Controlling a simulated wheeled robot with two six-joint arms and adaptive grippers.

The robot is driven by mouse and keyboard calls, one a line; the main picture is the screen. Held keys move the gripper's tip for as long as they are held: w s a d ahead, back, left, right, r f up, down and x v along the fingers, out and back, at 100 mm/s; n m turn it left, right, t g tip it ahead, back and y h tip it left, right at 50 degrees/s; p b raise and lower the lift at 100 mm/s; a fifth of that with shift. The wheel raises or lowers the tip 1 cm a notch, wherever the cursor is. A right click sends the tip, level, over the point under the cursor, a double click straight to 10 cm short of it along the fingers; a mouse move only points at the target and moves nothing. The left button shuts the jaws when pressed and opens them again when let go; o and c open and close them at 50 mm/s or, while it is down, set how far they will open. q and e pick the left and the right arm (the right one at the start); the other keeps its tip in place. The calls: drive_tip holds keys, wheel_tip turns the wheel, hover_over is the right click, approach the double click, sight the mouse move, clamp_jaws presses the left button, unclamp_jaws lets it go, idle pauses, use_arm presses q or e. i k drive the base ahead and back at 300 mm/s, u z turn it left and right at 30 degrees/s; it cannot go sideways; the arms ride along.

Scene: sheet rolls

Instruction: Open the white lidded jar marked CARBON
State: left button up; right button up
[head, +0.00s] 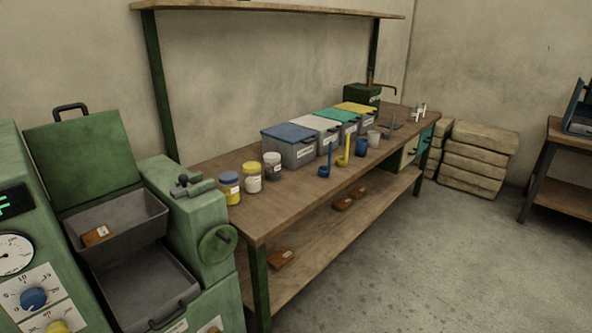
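A small jar with a white lid (272,165) and a dark lower body stands upright on the wooden bench (310,181), in front of the blue-lidded grey bin. It has a pale label, but the writing is too small to read. It is the only white-lidded jar in view, and its lid is on. Two other jars stand to its left: one with a yellow lid (252,178) and one with a blue lid (230,188). Neither of my grippers shows in the head view.
Lidded bins (290,148) line the bench's back; blue and yellow ladles (344,150) and cups (362,147) stand in front. A green machine (216,240) with a raised lid is at left. Stacked sacks (476,160) lie beyond. The floor (430,260) at right is clear.

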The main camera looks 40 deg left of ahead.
sight(272, 171)
drive_tip(key=z, duration=0.35)
drive_tip(key=i, duration=2)
drive_tip(key=u, duration=0.75)
